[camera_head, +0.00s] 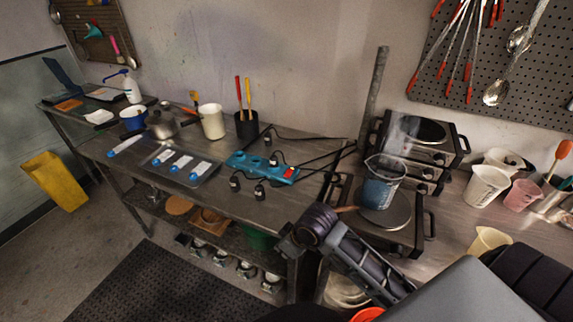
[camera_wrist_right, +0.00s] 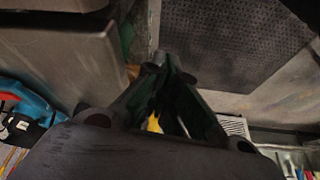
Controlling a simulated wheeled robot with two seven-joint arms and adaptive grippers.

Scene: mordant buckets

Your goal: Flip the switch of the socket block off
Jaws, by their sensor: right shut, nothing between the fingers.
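The blue socket block (camera_head: 250,164) lies on the metal table near its front right part, with black plugs and cables around it. Its red switch (camera_head: 289,172) is at the block's right end; I cannot tell which way it is tipped. In the right wrist view the socket block (camera_wrist_right: 36,104) shows at the left edge, partly cut off, with the red switch (camera_wrist_right: 8,97). My right gripper (camera_head: 286,245) is at the table's front right corner, in front of the block and apart from it. Its fingers (camera_wrist_right: 156,72) are shut and empty. My left gripper is not in view.
A steaming beaker (camera_head: 382,180) stands on a hotplate (camera_head: 379,218) right of the block. A tray (camera_head: 194,180) with white-labelled items lies to the left. Black cables (camera_head: 318,162) run from the block toward the hotplates. A black mat (camera_head: 150,280) covers the floor.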

